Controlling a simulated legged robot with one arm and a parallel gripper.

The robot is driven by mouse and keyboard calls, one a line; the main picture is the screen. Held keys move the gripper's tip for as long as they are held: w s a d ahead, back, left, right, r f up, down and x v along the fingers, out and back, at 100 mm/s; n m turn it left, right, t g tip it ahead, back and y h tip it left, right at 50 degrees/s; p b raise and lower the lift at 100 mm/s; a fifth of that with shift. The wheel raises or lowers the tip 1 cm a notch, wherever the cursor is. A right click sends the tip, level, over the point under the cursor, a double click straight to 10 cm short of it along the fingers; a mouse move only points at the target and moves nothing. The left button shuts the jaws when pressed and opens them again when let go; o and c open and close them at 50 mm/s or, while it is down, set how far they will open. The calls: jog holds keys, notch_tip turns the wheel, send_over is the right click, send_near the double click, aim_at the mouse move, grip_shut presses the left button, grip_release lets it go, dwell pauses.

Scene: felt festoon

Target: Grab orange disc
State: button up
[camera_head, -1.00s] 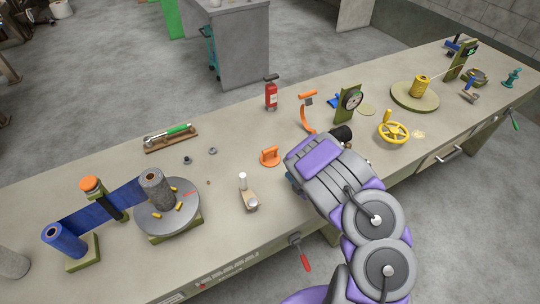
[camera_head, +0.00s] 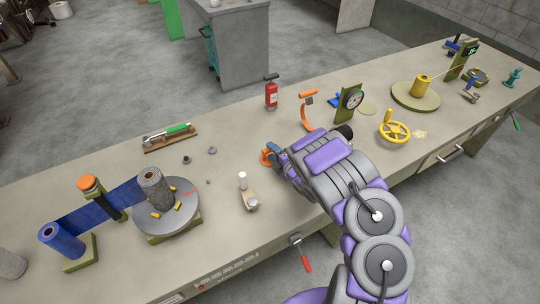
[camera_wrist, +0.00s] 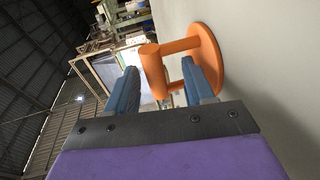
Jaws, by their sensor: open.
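In the head view the orange disc (camera_head: 265,157) is partly hidden behind my gripper. My gripper (camera_wrist: 155,82) is open, its two blue fingers on either side of the handle in the wrist view. I cannot tell whether either finger touches it. In the head view my gripper (camera_head: 276,152) is right at the disc, low over the bench.
The workbench (camera_head: 225,150) holds a bottle-like piece (camera_head: 243,182) in front, a red extinguisher (camera_head: 271,95) behind, an orange curved stand (camera_head: 306,112) and a dial gauge (camera_head: 351,99) to the right. A grey turntable (camera_head: 181,219) is at left. Bench between turntable and disc is mostly clear.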

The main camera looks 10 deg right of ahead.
jog(key=shift+r+x, duration=0.2)
jog(key=shift+x, duration=1.7)
jog(key=shift+w+d, duration=0.1)
jog(key=shift+d, duration=0.05)
jog(key=shift+c, duration=0.5)
grip_shut()
